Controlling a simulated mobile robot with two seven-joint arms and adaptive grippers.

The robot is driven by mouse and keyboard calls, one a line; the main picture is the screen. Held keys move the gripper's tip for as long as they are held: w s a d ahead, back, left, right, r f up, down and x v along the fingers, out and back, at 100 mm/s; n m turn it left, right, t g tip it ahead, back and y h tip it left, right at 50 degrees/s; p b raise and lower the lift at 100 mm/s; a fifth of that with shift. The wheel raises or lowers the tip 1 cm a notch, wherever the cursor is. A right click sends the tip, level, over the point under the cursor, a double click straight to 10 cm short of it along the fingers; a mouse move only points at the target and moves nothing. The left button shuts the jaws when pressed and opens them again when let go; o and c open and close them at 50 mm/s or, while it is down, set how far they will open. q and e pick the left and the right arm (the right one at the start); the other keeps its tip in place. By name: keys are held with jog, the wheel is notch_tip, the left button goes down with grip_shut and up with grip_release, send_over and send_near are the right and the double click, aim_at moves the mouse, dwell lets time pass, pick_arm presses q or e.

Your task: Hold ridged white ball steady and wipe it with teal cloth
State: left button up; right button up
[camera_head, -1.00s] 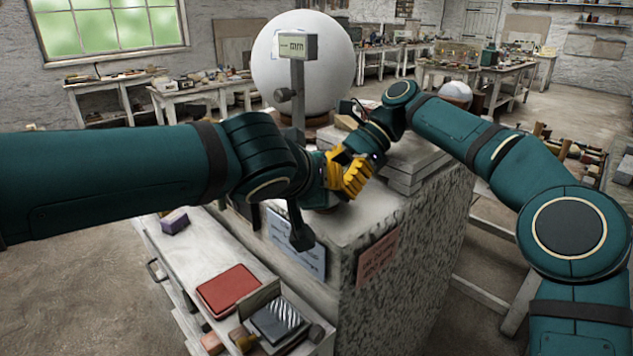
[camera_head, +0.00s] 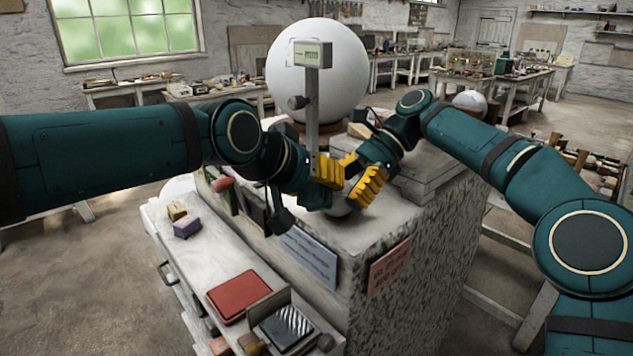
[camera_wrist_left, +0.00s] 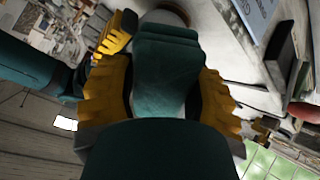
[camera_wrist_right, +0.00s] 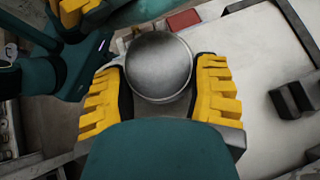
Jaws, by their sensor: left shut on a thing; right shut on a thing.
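The ball (camera_wrist_right: 158,67) looks pale grey and rounded between the yellow fingers of my right gripper (camera_wrist_right: 160,92), which is shut on it. Its ridges cannot be made out. In the head view a small part of the ball (camera_head: 341,207) shows below the fingers, above the pedestal top. My left gripper (camera_wrist_left: 165,85) is shut on the folded teal cloth (camera_wrist_left: 167,65), which sticks out past its fingertips. In the head view my left gripper (camera_head: 335,172) is close beside my right gripper (camera_head: 365,183).
A grey gauge on a post (camera_head: 313,90) stands close behind the grippers, before a large white sphere (camera_head: 318,70). Stone slabs (camera_head: 425,165) lie right of them. A lower bench holds a red pad (camera_head: 238,296), a purple block (camera_head: 187,228) and a striped plate (camera_head: 285,326).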

pick_arm(q)
jog(key=shift+w+d+f, duration=0.3)
jog(key=shift+f, duration=0.15)
pick_arm(e)
jog(key=shift+f, duration=0.1)
dwell(0.5)
pick_arm(q)
jog(key=shift+s, duration=0.1)
jog(key=shift+s+f, duration=0.7)
jog(key=shift+w+r, duration=0.7)
jog(key=shift+w, duration=0.2)
jog(key=shift+w+r, duration=0.65)
jog(key=shift+w, duration=0.2)
jog(key=shift+s+f, duration=0.3)
jog(key=shift+s, duration=0.2)
jog(key=shift+s+f, duration=0.3)
jog(key=shift+s, duration=0.2)
jog(key=shift+s+f, duration=0.75)
jog(key=shift+s, duration=0.05)
